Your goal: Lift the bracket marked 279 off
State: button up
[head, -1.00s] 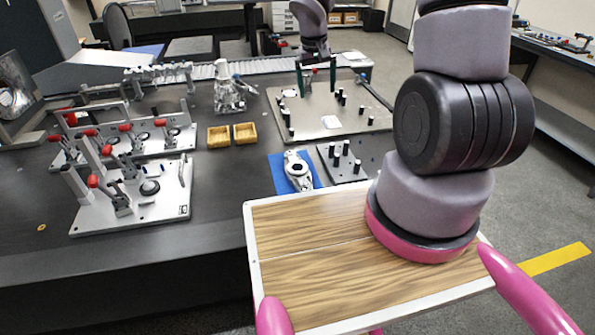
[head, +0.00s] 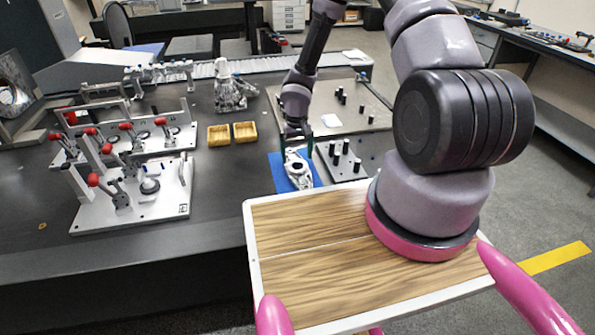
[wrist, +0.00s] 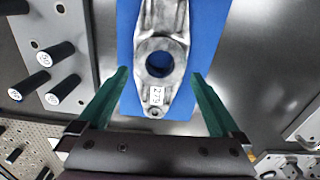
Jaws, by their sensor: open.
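The bracket marked 279 (wrist: 158,62) is a silver metal casting with a large round hole and a white label. It lies on a blue mat (wrist: 206,40). In the head view the bracket (head: 296,170) rests on the mat (head: 281,177) near the table's front edge, its far end partly hidden by the gripper. My gripper (head: 297,147) points down over the bracket. In the wrist view its green fingers (wrist: 162,90) are open, one on each side of the bracket's labelled end, with clear gaps to it.
Clamp fixtures (head: 130,190) fill the left of the table (head: 215,232). A larger pegged plate (head: 372,115) lies behind.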

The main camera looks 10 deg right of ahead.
aim_at(297, 166)
jog(key=f, duration=0.5)
jog(key=shift+s, duration=0.2)
grip_shut()
